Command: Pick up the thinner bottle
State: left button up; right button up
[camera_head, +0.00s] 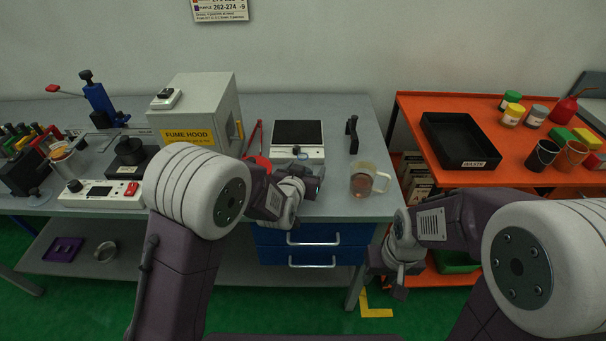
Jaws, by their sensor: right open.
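A red bottle (563,108) with a thin angled spout stands upright at the back right of the orange cart; I cannot read any label on it. My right gripper (388,284) is open and empty, low in front of the gap between the grey bench and the cart, far to the left of the bottle. My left gripper (316,185) is over the grey bench near the glass mug, seen from behind, and its fingers are mostly hidden. It is far from the bottle.
The orange cart (400,101) also holds a black waste tray (437,138), several small jars, dark and orange cups, and green and yellow blocks. A glass mug (362,183) with brown liquid stands near the grey bench's right edge. A fume hood box (205,105) stands behind my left arm.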

aim_at(306, 158)
pick_arm(q)
jog(key=shift+r, duration=0.1)
jog(key=c, duration=1.6)
jog(key=shift+o, duration=0.2)
jog(key=shift+r, duration=0.35)
notch_tip(306, 158, up, 4)
jog(key=shift+s+f+p, duration=0.1)
jog(key=shift+p, duration=0.5)
jog(key=s+r+p, duration=0.1)
jog(key=s+r, duration=0.2)
jog(key=s, duration=0.2)
jog(key=s+d+r+p, duration=0.1)
jog(key=s+r, duration=0.2)
jog(key=s, duration=0.3)
jog(key=shift+s+r+p, duration=0.2)
jog(key=shift+p, duration=0.2)
